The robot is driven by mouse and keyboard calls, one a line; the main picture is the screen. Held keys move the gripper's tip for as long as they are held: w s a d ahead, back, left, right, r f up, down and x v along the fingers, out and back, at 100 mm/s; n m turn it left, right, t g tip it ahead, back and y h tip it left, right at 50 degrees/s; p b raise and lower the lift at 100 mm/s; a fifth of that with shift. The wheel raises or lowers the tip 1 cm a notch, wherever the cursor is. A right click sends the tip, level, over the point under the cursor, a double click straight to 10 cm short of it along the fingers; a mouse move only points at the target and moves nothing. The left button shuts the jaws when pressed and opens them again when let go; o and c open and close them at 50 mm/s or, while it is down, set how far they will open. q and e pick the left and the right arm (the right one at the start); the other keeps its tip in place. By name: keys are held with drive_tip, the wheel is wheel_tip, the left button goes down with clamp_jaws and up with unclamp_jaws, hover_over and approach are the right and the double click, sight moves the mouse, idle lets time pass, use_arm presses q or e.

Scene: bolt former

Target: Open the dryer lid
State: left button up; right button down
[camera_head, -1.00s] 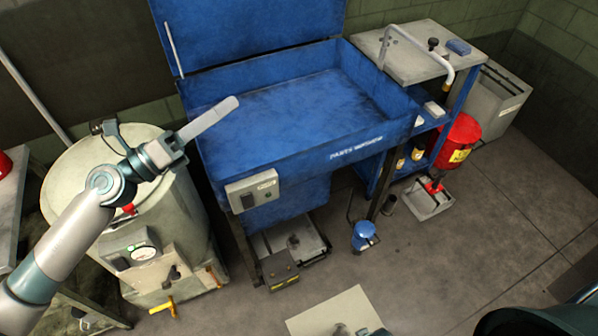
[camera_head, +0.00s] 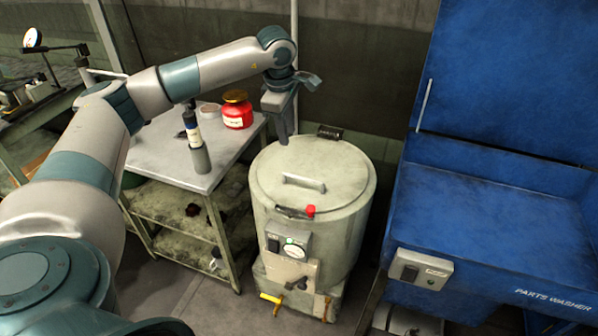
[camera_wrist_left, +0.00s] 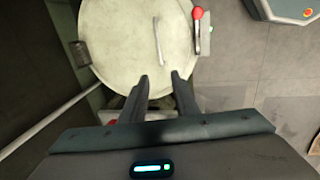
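The dryer is a round, pale grey drum (camera_head: 337,235) with its round lid (camera_head: 335,170) lying flat and shut on top. A bar handle (camera_head: 303,184) runs across the lid. A latch with a red knob (camera_head: 311,210) sits at the front rim, and a dark hinge (camera_head: 330,132) at the back. My left gripper (camera_head: 284,140) points down above the lid's back-left edge. In the left wrist view its two fingers (camera_wrist_left: 160,79) are apart with nothing between them. The handle (camera_wrist_left: 157,42) and red knob (camera_wrist_left: 197,13) lie beyond the fingertips. My right gripper is not in view.
A metal table (camera_head: 228,150) left of the dryer bears a red jar (camera_head: 237,113) and a dark bottle (camera_head: 196,145). The blue parts washer (camera_head: 490,215) stands close on the right. A wall is behind the dryer. A gauge panel (camera_head: 288,245) is on the dryer's front.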

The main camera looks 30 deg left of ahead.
use_arm(q)
drive_tip(key=shift+f, duration=0.2)
drive_tip(key=p, duration=0.6)
hover_over(293, 187)
wheel_tip(293, 187, down, 17)
drive_tip(key=shift+r, duration=0.1)
clamp_jaws()
